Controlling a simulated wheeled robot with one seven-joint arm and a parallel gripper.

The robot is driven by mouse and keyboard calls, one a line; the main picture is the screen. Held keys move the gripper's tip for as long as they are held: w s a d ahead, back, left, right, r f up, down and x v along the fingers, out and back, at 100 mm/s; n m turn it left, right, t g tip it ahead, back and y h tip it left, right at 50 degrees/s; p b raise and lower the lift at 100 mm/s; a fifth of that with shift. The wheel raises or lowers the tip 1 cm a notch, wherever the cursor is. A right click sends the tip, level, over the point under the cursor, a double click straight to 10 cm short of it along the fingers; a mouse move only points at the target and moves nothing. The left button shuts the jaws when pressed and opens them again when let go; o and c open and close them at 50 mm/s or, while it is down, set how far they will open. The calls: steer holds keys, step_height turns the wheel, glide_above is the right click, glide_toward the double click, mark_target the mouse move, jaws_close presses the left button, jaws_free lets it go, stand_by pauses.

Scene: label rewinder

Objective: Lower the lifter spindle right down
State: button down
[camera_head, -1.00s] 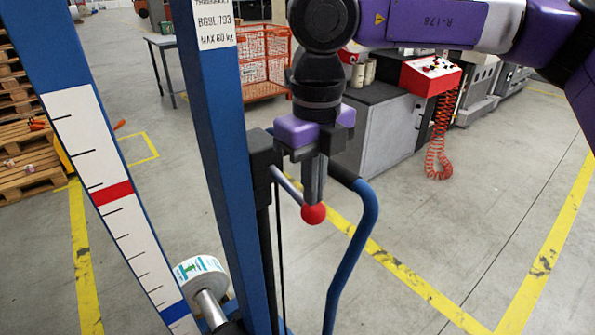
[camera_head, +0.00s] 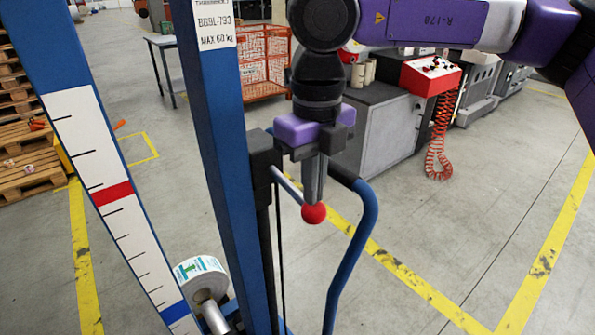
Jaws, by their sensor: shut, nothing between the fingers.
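The blue lifter mast (camera_head: 222,170) stands left of centre. A grey lever (camera_head: 287,186) with a red ball knob (camera_head: 314,213) sticks out from its dark bracket (camera_head: 262,165). My gripper (camera_head: 315,198) points down with its fingers shut, right at the knob end of the lever. I cannot tell whether they touch it. A label roll (camera_head: 200,277) and part of a grey metal spindle (camera_head: 216,318) show low behind the mast. The spindle runs partly out of frame. The scale (camera_head: 120,205) has a red band at mid-height and a blue band near the bottom, close to the roll.
A blue curved handle (camera_head: 356,245) stands right of the mast, close to my gripper. Behind are a grey cabinet (camera_head: 385,140), a red control box (camera_head: 430,76) and a red wire crate (camera_head: 263,75). Pallets (camera_head: 25,160) are at left. The floor at right is clear.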

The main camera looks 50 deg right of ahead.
step_height(320, 180, up, 9)
steer(key=p, duration=0.4)
steer(key=shift+f, duration=0.1)
stand_by(0.4)
